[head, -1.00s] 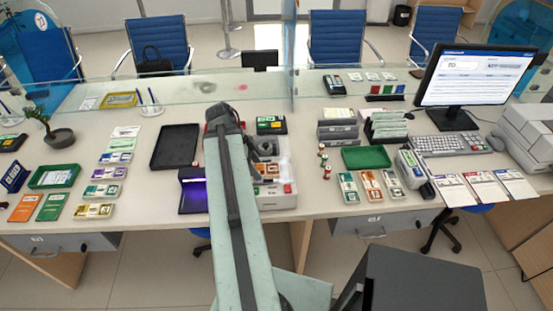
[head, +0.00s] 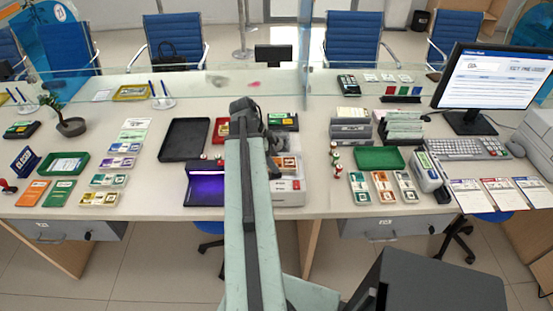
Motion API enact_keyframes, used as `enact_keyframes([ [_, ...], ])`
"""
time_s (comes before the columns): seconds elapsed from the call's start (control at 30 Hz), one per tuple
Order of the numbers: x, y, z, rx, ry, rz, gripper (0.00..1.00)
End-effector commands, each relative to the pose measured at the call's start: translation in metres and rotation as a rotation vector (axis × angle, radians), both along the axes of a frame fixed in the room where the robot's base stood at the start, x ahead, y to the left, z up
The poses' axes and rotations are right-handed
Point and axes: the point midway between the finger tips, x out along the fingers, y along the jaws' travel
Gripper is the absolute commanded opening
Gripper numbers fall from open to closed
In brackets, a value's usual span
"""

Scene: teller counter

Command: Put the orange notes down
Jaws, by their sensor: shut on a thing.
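My gripper (head: 268,143) is at the end of my arm, over the middle of the counter, just above a white machine (head: 290,185). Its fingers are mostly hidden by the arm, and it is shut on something. An orange bundle (head: 288,162), which looks like the orange notes, shows just below and right of the gripper. I cannot see clearly how it sits between the fingers or whether it touches the machine. Other banded bundles, one of them orange (head: 383,182), lie at the right in front of the green tray (head: 379,158).
A black tray (head: 184,140) and a purple-lit device (head: 206,188) stand left of my arm. Small red-topped items (head: 337,158) stand to the right. A glass screen (head: 150,88) runs along the back. Bare counter (head: 150,185) shows between the left bundles and the lit device.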

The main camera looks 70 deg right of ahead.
Motion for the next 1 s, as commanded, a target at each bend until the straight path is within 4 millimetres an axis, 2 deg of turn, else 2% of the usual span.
enact_keyframes([
  [0.23,-0.002,-0.001,-0.003,0.000,0.000,-0.003,0.04],
  [0.27,-0.002,-0.001,-0.002,0.000,0.000,-0.003,0.59],
  [0.3,-0.002,-0.001,-0.001,0.000,0.000,-0.003,0.71],
  [0.33,-0.002,-0.001,-0.001,0.000,0.000,-0.003,0.76],
  [0.73,-0.002,-0.001,0.004,0.000,0.000,-0.004,0.76],
  [0.87,0.002,0.001,0.019,-0.001,0.000,-0.004,0.76],
  [1.0,0.010,0.004,0.046,0.000,0.000,-0.003,0.76],
])
